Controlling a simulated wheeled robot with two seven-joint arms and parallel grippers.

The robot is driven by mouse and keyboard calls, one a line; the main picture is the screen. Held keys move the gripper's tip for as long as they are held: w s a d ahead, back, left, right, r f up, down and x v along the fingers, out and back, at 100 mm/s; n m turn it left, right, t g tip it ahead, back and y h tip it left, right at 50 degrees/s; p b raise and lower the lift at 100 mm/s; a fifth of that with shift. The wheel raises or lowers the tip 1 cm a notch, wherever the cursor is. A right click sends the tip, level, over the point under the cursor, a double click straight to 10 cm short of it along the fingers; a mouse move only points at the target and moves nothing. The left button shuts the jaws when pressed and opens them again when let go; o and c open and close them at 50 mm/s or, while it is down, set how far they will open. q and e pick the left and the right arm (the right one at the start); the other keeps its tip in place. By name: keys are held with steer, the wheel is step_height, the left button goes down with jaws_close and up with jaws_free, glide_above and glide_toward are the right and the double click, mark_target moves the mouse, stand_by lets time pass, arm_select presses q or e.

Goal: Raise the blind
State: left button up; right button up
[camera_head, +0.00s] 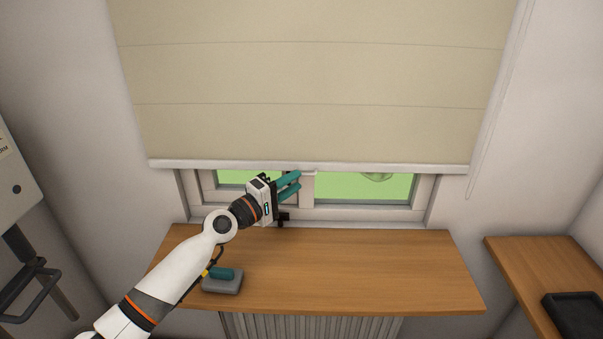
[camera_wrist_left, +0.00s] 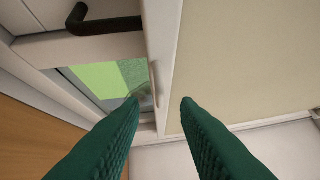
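The beige blind (camera_head: 310,75) hangs partly down over the window, its white bottom bar (camera_head: 390,167) level across the top of the visible panes. My left gripper (camera_head: 299,182) is just below the bar, left of the tab, with teal fingers apart. Nothing is held. My right gripper is not in view.
A wooden sill (camera_head: 370,265) lies below the window, with a grey and teal object (camera_head: 223,282) partly behind my arm. A cord (camera_head: 489,110) hangs right of the blind. A dark window handle (camera_wrist_left: 105,23) is close by. A black tray (camera_head: 575,316) sits lower right.

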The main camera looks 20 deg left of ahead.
arm_select(q)
steer(key=x, duration=0.3)
steer(key=shift+w+d, duration=0.2)
jaws_close()
